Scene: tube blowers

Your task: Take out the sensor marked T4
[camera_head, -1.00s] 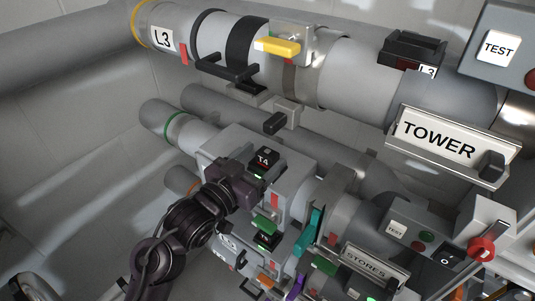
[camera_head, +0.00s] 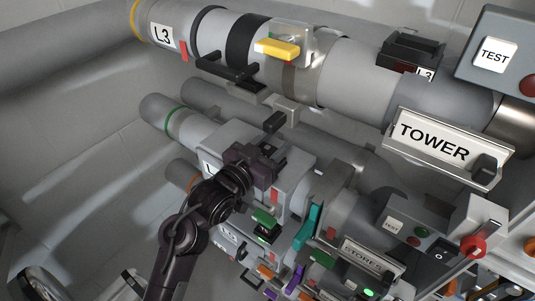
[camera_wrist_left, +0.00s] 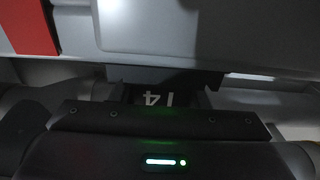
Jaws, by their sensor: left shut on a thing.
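The dark sensor marked T4 shows in the left wrist view (camera_wrist_left: 155,98) with its white marking upside down between the dark jaw parts. My left gripper (camera_head: 258,160) is shut on it at the grey housing (camera_head: 215,140) on the middle pipe. In the head view the gripper hides the sensor's face and its label. I cannot tell how far the sensor sits in its seat. My right gripper is not in view.
Above is the large L3 pipe (camera_head: 345,75) with a yellow lever (camera_head: 279,48) and a TOWER plate (camera_head: 434,142). A black-handled latch (camera_head: 275,122) is close behind the gripper. A green tab (camera_head: 264,217) and teal lever (camera_head: 307,228) stand at lower right.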

